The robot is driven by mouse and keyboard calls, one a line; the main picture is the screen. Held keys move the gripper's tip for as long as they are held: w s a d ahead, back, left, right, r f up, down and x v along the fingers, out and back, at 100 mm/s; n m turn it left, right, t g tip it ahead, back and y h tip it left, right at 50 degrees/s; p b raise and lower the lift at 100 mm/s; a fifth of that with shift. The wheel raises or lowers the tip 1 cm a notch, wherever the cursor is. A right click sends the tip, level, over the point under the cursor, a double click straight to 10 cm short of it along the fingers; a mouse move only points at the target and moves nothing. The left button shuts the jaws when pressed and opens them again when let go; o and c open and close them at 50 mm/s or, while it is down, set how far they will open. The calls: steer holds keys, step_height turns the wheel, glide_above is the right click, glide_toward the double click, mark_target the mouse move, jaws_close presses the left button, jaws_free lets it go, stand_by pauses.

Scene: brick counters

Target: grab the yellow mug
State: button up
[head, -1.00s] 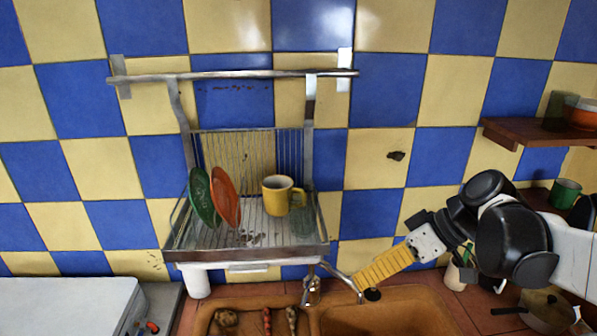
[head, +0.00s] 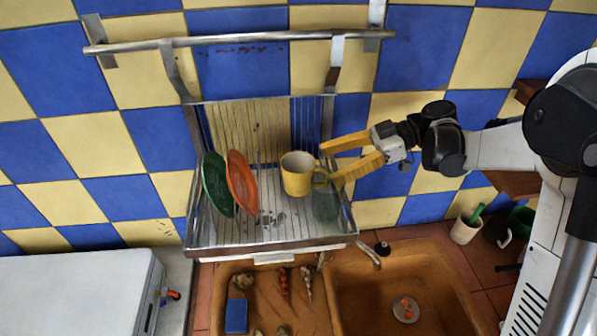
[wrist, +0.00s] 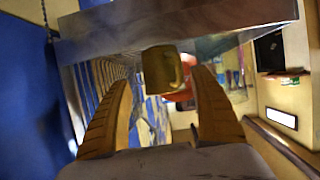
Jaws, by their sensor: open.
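The yellow mug (head: 296,175) stands upright on the wire dish rack, its handle on the right side towards my gripper. My gripper (head: 328,166) comes in from the right with its two yellow fingers spread. The fingertips are close to the mug's handle side; I cannot tell whether they touch it. In the wrist view the mug (wrist: 160,72) shows straight ahead, between the ends of the open fingers (wrist: 162,84). Nothing is held.
A clear glass (head: 326,204) stands just right of the mug, below the lower finger. A red plate (head: 242,183) and a green plate (head: 216,186) stand left of it. The metal rack (head: 270,243) hangs from a wall rail (head: 240,38) above the sink (head: 440,285).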

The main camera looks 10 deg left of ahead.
mark_target(301, 176)
steer(key=x, duration=0.2)
steer(key=shift+s+a, duration=0.35)
steer(key=x, duration=0.4)
steer(key=shift+a+f, duration=0.25)
steer(key=shift+a, duration=0.05)
steer(key=shift+d, duration=0.15)
steer(key=c, duration=1.1)
